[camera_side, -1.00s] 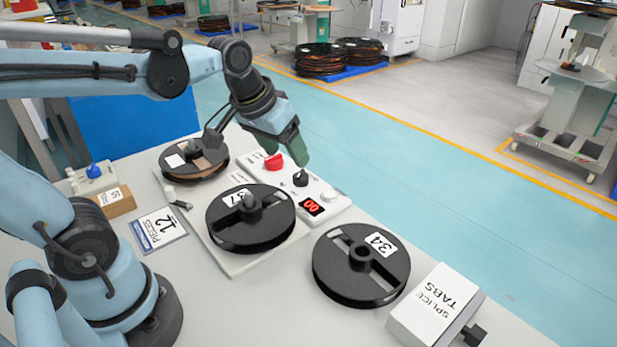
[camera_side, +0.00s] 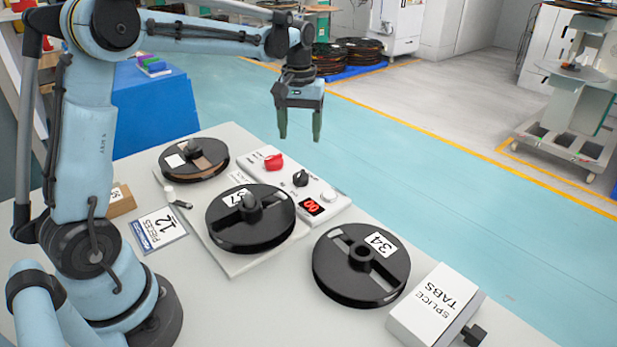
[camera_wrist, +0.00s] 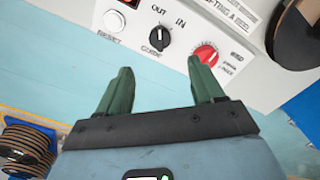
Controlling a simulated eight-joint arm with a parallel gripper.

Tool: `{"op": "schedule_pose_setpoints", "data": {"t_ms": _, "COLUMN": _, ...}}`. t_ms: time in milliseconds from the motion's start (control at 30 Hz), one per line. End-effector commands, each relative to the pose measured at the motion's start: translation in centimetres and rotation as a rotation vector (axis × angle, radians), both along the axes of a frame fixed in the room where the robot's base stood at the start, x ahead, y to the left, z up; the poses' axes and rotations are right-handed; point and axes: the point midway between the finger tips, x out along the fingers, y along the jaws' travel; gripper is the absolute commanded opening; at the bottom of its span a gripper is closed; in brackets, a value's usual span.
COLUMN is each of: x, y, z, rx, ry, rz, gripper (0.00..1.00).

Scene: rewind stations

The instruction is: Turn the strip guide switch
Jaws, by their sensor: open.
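The strip guide switch is a black knob (camera_side: 300,178) on the white control panel (camera_side: 322,191), between a red knob (camera_side: 273,162) and a white button (camera_side: 328,194). In the wrist view the black guide knob (camera_wrist: 159,38) carries a white pointer line, with the labels GUIDE, OUT and IN around it. The tilt of its pointer is hard to read exactly. My gripper (camera_side: 299,138) is open and empty, its green fingers pointing down, above and apart from the panel. In the wrist view my gripper (camera_wrist: 160,75) has its fingertips below the panel edge, one either side of the black knob's column.
A red display (camera_side: 311,207) sits on the panel. A reel marked 37 (camera_side: 272,230) stands in front of the panel, and another reel (camera_side: 208,150) lies behind left. A reel marked 34 (camera_side: 335,277) and a SPLICE TABS box (camera_side: 418,322) are at the right. Air above the panel is clear.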

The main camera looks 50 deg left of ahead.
Motion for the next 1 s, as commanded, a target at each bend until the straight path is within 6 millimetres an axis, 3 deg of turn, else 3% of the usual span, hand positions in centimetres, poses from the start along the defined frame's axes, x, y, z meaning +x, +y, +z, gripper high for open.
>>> {"op": "schedule_pose_setpoints", "data": {"t_ms": 600, "x": 0.0, "y": 0.0, "z": -9.7, "rx": 0.0, "ry": -0.002, "rz": -0.002, "gripper": 0.67}}
{"op": "schedule_pose_setpoints", "data": {"t_ms": 1000, "x": 0.0, "y": 0.0, "z": -11.2, "rx": 0.0, "ry": -0.002, "rz": -0.002, "gripper": 0.67}}
